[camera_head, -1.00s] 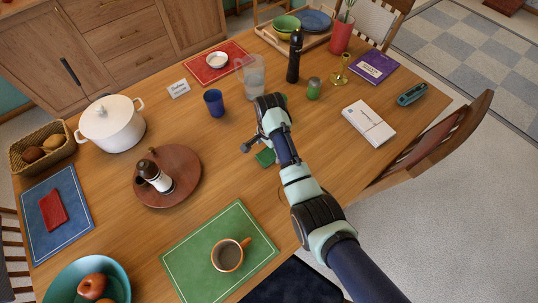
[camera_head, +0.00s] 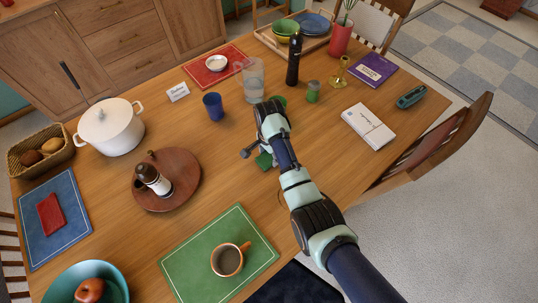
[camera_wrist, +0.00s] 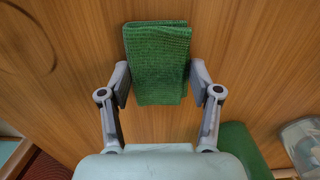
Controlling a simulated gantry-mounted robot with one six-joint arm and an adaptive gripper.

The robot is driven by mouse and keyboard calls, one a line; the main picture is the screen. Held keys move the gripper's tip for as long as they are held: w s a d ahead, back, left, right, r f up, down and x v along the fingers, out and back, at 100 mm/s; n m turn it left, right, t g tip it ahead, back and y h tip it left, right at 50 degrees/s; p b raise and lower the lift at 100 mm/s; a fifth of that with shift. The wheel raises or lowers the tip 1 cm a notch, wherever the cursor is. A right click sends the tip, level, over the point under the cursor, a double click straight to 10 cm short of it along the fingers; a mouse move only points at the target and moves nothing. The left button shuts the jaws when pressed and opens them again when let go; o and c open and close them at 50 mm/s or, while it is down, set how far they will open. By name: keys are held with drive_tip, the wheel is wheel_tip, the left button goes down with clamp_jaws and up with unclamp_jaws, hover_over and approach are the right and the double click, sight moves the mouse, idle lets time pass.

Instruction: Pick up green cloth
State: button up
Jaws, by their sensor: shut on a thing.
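The green cloth (camera_wrist: 158,65) is a folded, woven rectangle in the upper middle of the wrist view. My gripper (camera_wrist: 159,85) has one finger against each side edge of it and is shut on it. In the head view the cloth (camera_head: 264,160) shows as a small green patch at my gripper (camera_head: 258,152), partly hidden by my wrist and fingers. I cannot tell whether the cloth touches the table.
The wooden table (camera_head: 215,195) is bare around the cloth. A round brown tray (camera_head: 185,190) lies left, a green placemat (camera_head: 185,262) with a mug in front.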

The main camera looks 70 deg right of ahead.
wheel_tip(320, 180, up, 20)
drive_tip(key=p, duration=1)
drive_tip(key=shift+o, duration=0.2)
drive_tip(key=shift+f, duration=0.1)
